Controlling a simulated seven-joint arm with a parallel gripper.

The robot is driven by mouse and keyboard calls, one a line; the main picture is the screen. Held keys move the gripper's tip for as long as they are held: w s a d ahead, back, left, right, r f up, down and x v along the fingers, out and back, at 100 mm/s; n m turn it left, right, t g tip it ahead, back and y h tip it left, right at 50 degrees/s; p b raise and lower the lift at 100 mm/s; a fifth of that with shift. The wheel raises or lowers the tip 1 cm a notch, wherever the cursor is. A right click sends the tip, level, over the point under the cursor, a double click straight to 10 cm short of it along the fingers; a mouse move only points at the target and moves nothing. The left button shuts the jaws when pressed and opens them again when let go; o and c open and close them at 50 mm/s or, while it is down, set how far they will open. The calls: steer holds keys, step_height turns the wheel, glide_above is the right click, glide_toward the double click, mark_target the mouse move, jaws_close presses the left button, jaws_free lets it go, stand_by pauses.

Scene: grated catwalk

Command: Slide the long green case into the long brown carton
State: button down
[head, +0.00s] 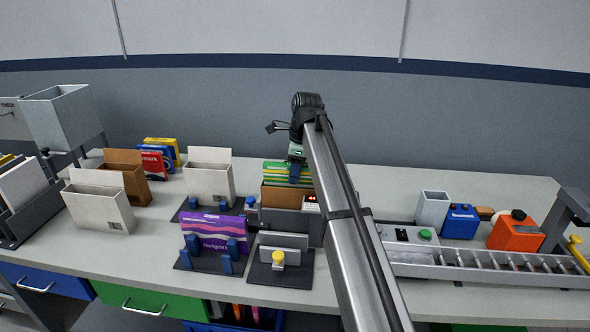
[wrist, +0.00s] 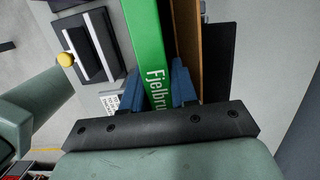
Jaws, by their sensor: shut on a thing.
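My gripper (head: 294,171) is shut on the green case (head: 275,172), a flat green box with pale and yellow stripes. In the wrist view the case (wrist: 148,35) stands between the two blue fingers (wrist: 156,86), its lettering partly hidden. In the head view the case is upright at the mouth of a brown carton (head: 280,196), its lower edge hidden behind the front wall. The carton sits in a grey holder (head: 283,222). A brown wall of it (wrist: 187,35) shows beside the case in the wrist view. How deep the case sits I cannot tell.
Another brown carton (head: 124,160) and white cartons (head: 100,206) (head: 209,172) stand at left. A purple box (head: 213,230) stands in a blue-clipped rack. A plate with a yellow knob (head: 278,257) is in front. A roller conveyor (head: 480,268) runs right. The bench behind is clear.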

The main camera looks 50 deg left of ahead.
steer(key=shift+f, duration=0.45)
steer(key=c, duration=0.8)
jaws_free()
steer(key=shift+w+a+r, duration=0.1)
steer(key=shift+w+r, duration=0.05)
steer(key=shift+r, duration=0.05)
